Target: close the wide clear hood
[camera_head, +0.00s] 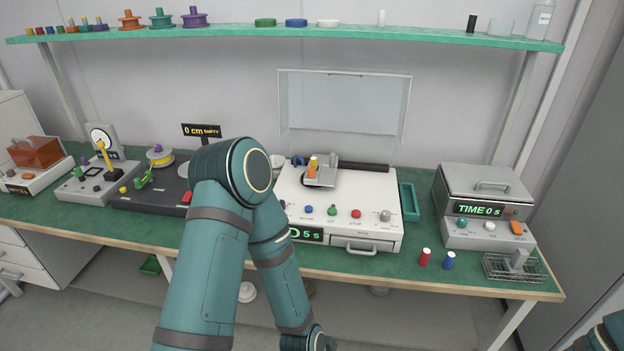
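The wide clear hood (343,105) stands raised and open, a see-through rectangular panel upright at the back of a white machine (375,233). A dark hinge bar (362,166) runs along the machine's rear edge near the hood's lower edge. An orange and grey fixture sits on the machine's top, with several coloured buttons and a green display in front. My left arm rises from the bottom and bends down again, hiding the machine's left front side. My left gripper is below the frame. Only a piece of my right arm shows at the lower right corner; its gripper is out of view.
A green shelf (240,34) with spools and discs spans above the hood. A grey lidded unit (487,190) stands right of the machine, with a wire basket (515,267) in front. Red and blue caps (424,257) stand near the bench's front edge. Other instruments fill the left side.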

